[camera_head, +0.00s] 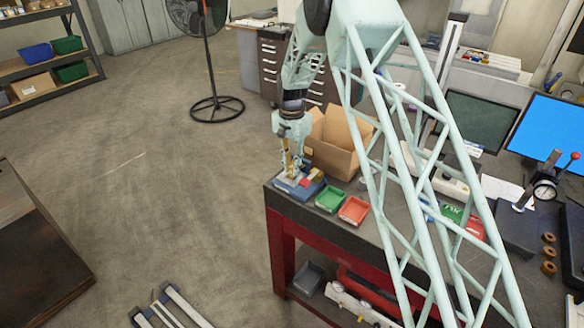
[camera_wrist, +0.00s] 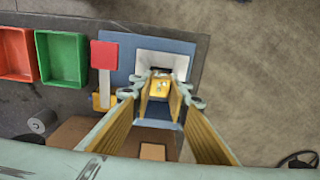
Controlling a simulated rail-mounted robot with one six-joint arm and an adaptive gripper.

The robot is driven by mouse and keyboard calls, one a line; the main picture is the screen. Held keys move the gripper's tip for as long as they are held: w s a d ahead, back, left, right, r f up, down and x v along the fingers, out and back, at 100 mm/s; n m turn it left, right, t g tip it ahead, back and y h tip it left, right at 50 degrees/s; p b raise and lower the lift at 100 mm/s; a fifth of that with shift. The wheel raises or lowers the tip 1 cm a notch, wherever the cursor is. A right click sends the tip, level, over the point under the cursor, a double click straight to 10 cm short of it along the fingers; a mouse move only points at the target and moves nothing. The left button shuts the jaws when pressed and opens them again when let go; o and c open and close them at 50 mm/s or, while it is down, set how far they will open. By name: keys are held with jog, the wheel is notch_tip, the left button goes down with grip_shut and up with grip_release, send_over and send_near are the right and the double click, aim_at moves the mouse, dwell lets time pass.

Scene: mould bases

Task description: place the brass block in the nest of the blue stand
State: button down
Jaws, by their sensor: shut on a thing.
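The blue stand (camera_wrist: 188,48) lies at the corner of the dark bench top; it also shows in the head view (camera_head: 310,192). A pale grey metal piece (camera_wrist: 178,68) sits on it. My gripper (camera_wrist: 158,90), with yellow-sided fingers, points down at the stand and is shut on the small brass block (camera_wrist: 159,87). In the head view my gripper (camera_head: 290,172) is right over the stand. The block is beside the pale piece in the wrist view. The fingers hide its lower part, so I cannot tell whether it touches the nest.
A red square plate (camera_wrist: 104,54) on a pale stem stands by the stand's left side. Green (camera_head: 330,199) and red (camera_head: 354,210) trays lie close by. An open cardboard box (camera_head: 335,140) stands behind. Open floor lies beyond the bench edge.

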aim_at(292, 167)
jog(key=shift+f, duration=0.2)
jog(key=c, duration=2.5)
grip_release()
jog(key=shift+r, duration=0.25)
notch_tip(292, 167, up, 12)
jog(key=b, duration=0.1)
